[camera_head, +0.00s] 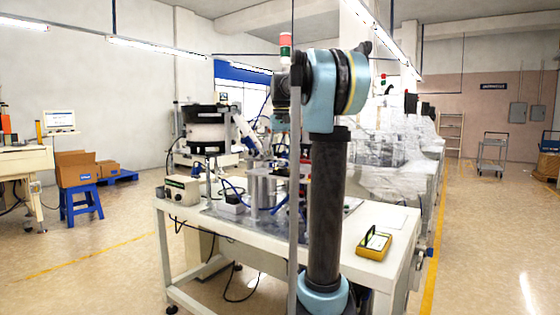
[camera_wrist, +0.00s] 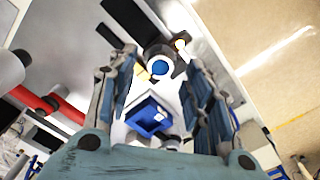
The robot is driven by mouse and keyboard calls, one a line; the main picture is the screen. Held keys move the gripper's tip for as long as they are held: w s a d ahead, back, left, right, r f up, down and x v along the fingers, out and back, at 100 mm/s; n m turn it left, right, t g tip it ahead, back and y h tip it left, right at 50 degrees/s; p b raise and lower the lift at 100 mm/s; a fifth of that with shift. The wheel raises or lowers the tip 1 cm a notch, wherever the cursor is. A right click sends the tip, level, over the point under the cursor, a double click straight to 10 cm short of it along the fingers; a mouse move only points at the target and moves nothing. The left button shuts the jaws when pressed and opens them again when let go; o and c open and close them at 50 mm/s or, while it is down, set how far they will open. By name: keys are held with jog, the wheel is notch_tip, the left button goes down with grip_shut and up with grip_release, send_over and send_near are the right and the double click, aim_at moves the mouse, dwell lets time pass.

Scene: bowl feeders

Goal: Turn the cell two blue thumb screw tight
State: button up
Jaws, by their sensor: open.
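In the wrist view, a round blue knob (camera_wrist: 160,67), which looks like the blue thumb screw, sits on a white and dark fixture. My gripper (camera_wrist: 158,54) is open, with one finger on each side of the knob. I cannot tell whether either finger touches it. A blue square part (camera_wrist: 148,116) on a white body lies below the knob, also between the fingers. In the head view my arm stands in front of the bench, and I cannot make out the gripper or the thumb screw there. No cell number is readable.
A white workbench (camera_head: 248,228) carries a black-and-white bowl feeder (camera_head: 205,133), a control box (camera_head: 182,188), cables and a yellow handheld device (camera_head: 374,245). In the wrist view a red-and-dark cylindrical part (camera_wrist: 40,102) lies left of my gripper. Floor is open left of the bench.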

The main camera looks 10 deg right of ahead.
notch_tip(320, 180, up, 10)
dwell(0.5)
jog(key=shift+r, duration=0.1)
jog(key=s+f, duration=1.1)
jog(key=f, duration=0.4)
jog(key=s+f+n+t, duration=0.1)
jog(key=s+f, duration=1.1)
jog(key=f, duration=0.3)
jog(key=s+f+n+t, duration=0.1)
jog(key=s+f, duration=1.1)
jog(key=f, duration=0.3)
jog(key=shift+a+f, duration=0.15)
jog(key=shift+a, duration=0.2)
jog(key=shift+w+f, duration=0.2)
jog(key=shift+w, duration=0.2)
